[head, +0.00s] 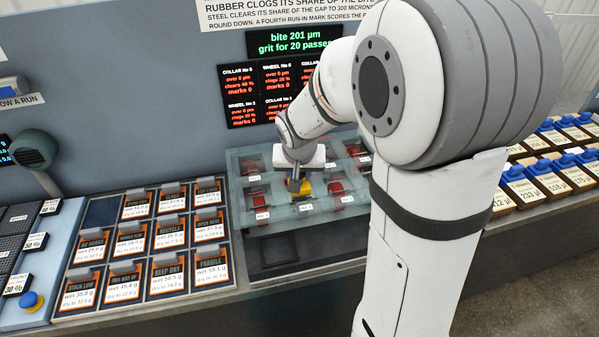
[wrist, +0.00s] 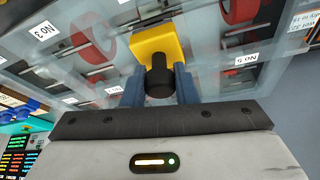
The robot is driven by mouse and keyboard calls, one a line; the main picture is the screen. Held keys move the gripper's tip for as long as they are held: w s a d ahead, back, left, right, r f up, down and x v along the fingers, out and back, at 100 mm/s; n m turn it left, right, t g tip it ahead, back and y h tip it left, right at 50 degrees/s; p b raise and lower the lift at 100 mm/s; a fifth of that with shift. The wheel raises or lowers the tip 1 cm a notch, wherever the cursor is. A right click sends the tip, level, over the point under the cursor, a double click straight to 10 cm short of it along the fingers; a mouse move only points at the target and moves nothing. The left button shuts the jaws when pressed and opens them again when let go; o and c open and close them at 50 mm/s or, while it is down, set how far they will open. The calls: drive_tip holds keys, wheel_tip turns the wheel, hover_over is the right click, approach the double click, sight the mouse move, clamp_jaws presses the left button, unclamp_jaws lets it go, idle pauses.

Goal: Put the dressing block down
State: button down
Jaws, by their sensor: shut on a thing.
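The dressing block (wrist: 155,42) is yellow with a dark round grip. In the wrist view it sits between the fingers of my gripper (wrist: 160,88), which is shut on the dark grip. In the head view the yellow block (head: 302,187) shows just under my gripper (head: 295,184), over the middle of the clear-walled machine (head: 240,165). I cannot tell whether the block touches anything beneath it. Red wheels (wrist: 92,32) on shafts show under the clear cover beside the block.
Printed cards (head: 171,234) stand in a rack at left, with one empty dark slot (head: 102,211). A dark recessed tray (head: 285,248) lies in front of the machine. Blue-topped blocks (head: 550,178) stand in rows at right. A black display (head: 282,80) hangs behind.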

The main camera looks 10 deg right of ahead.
drive_tip(key=c, duration=1.1)
unclamp_jaws()
drive_tip(key=shift+f, duration=0.1)
drive_tip(key=shift+c, duration=0.2)
drive_tip(key=shift+r, duration=0.25)
drive_tip(key=v, duration=1.1)
drive_tip(key=s+d+f+n+g+y, duration=0.1)
drive_tip(key=s+f+n, duration=0.2)
drive_tip(key=s, duration=1.4)
drive_tip(key=shift+s+d+f, duration=0.15)
drive_tip(key=shift+s, duration=0.05)
